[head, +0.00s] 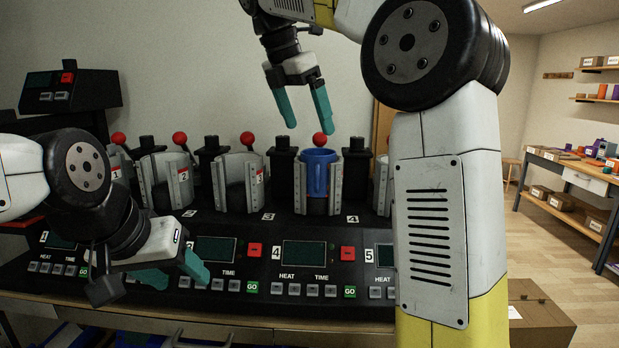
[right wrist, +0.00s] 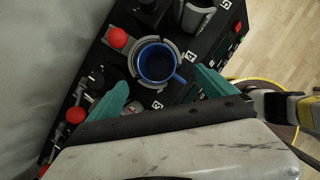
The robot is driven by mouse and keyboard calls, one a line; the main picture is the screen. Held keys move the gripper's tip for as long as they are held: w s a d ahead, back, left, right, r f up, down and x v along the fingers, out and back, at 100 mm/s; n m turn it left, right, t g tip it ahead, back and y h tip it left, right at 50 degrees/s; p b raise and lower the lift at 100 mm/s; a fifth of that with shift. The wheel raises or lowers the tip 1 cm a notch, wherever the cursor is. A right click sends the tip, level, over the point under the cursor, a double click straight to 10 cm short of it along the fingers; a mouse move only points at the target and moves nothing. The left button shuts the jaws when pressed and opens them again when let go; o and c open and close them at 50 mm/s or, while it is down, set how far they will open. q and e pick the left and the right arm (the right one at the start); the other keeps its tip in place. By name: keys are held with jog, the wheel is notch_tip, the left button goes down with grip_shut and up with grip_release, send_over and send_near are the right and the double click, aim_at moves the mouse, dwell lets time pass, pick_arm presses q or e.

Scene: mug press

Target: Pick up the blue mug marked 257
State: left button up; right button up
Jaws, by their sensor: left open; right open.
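The blue mug (head: 318,172) stands upright in the press station labelled 4, between its open silver clamp plates. No number on it can be read. My right gripper (head: 309,126) is open and empty, above the mug with its fingers pointing down. In the right wrist view the mug (right wrist: 154,66) is seen from above, empty, its handle towards the right finger. It lies ahead of the gap between the open fingers (right wrist: 162,94). My left gripper (head: 174,274) is open and empty, low in front of the control panels at the left.
Other press stations with silver clamps (head: 240,182) and red-knobbed levers (head: 180,138) stand to the left. A red knob (head: 321,140) rises right behind the mug. My right arm hides the stations at the right. A workbench (head: 575,172) stands far right.

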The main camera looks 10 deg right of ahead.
jog(key=x, duration=0.6)
jog(key=shift+w+f, duration=0.2)
jog(key=shift+w, duration=0.2)
grip_shut()
